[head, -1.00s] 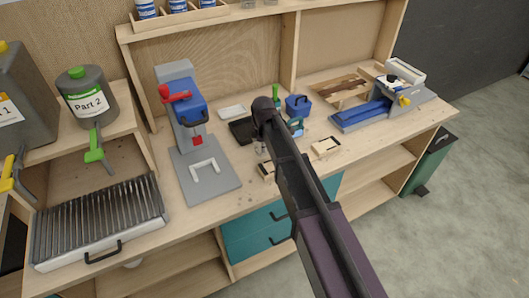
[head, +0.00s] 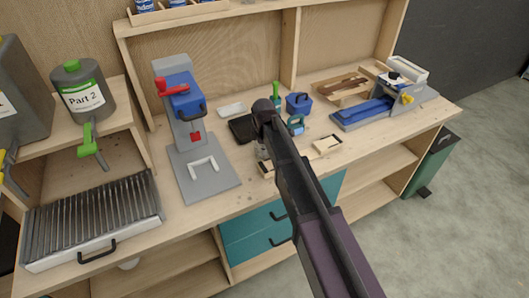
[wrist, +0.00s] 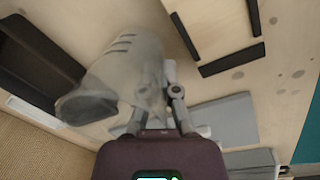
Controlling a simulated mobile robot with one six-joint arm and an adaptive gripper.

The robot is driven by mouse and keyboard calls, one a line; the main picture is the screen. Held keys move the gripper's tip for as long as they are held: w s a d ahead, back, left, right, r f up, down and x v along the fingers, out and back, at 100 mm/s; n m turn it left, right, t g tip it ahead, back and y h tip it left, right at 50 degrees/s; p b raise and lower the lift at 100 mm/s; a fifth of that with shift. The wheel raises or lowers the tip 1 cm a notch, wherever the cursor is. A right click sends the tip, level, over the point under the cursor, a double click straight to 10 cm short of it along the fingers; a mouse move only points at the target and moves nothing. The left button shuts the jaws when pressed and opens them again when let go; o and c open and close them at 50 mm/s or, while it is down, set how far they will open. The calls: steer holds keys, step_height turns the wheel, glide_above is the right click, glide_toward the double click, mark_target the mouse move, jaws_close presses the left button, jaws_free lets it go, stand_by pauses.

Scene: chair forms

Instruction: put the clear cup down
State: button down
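The clear cup (wrist: 125,65) is a see-through grey vessel with ribbed marks on its side. In the wrist view it lies between the fingers of my gripper (wrist: 155,105), which is closed around it, and it looks tilted in that picture. In the head view only a small part of the cup (head: 262,152) shows beside the end of my arm, over the wooden workbench (head: 235,207). My arm hides most of the gripper there. I cannot tell from these views whether the cup touches the bench top.
A grey press with a red lever (head: 185,110) stands left of my arm. A black tray (head: 242,130), a white dish (head: 231,110), a blue box (head: 298,103) and a cream block (head: 327,146) lie around it. A blue-grey vise-like tool (head: 375,110) stands at right.

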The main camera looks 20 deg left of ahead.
steer(key=shift+f, duration=0.15)
steer(key=c, duration=0.8)
jaws_free()
steer(key=shift+r, duration=0.25)
step_height(320, 180, up, 12)
steer(key=s+p, duration=0.1)
steer(key=p, duration=1.1)
steer(key=shift+d, duration=0.15)
steer(key=shift+f, duration=0.1)
